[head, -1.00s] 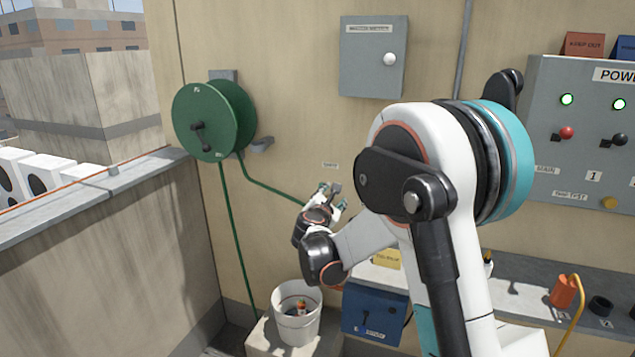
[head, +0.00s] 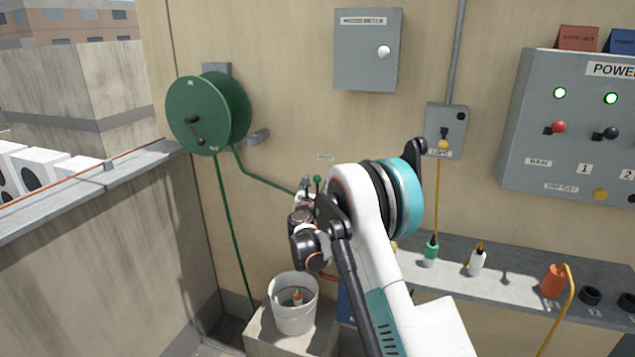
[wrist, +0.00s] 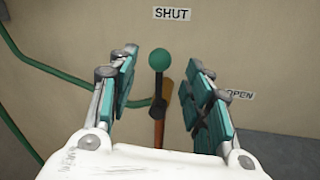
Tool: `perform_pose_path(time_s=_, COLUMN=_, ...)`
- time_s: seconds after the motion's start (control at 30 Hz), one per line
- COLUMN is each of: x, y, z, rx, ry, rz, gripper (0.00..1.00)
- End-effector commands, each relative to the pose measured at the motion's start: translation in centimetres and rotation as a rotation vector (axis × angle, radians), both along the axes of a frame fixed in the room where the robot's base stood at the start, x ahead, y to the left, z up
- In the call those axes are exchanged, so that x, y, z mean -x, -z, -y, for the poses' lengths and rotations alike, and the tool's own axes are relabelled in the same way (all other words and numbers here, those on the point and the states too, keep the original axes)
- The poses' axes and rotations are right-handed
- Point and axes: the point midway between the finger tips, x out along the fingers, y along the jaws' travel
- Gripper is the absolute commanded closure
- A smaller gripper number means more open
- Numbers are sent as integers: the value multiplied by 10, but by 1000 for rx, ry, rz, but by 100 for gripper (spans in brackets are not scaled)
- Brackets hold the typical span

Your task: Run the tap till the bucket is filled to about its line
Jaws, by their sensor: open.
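The tap lever has a green ball knob (wrist: 160,59) on an orange and dark stem (wrist: 159,108). It points up towards the SHUT label (wrist: 173,13); the OPEN label (wrist: 236,94) is to the right. My gripper (wrist: 153,78) is open, with a teal-padded finger on each side of the lever and gaps between. In the head view, my gripper (head: 303,195) is at the wall by the green knob (head: 317,180), and my arm hides the tap's body. The pale bucket (head: 293,316) stands upright below on a block, with an orange-and-white object (head: 297,297) inside. I cannot make out its line.
A green hose reel (head: 208,113) hangs on the wall, its hose running towards the tap. A grey meter box (head: 368,50) is above. A shelf (head: 505,280) with coloured plugs and the power panel (head: 575,130) are to the right. A concrete parapet (head: 95,250) borders the left.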

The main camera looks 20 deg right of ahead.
Motion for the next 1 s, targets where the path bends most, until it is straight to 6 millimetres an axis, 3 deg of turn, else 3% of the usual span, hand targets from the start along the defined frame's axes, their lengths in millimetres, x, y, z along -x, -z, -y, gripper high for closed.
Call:
perform_pose_path(time_s=0.1, x=-22, y=2, z=11, rx=0, ry=1, rz=0, gripper=54)
perform_pose_path(time_s=0.33, x=-50, y=1, z=23, rx=-1, ry=0, rz=0, gripper=54)
perform_pose_path(time_s=0.77, x=-59, y=0, z=27, rx=-1, ry=0, rz=0, gripper=54)
perform_pose_path(time_s=1.0, x=-59, y=0, z=27, rx=-1, ry=0, rz=0, gripper=100)
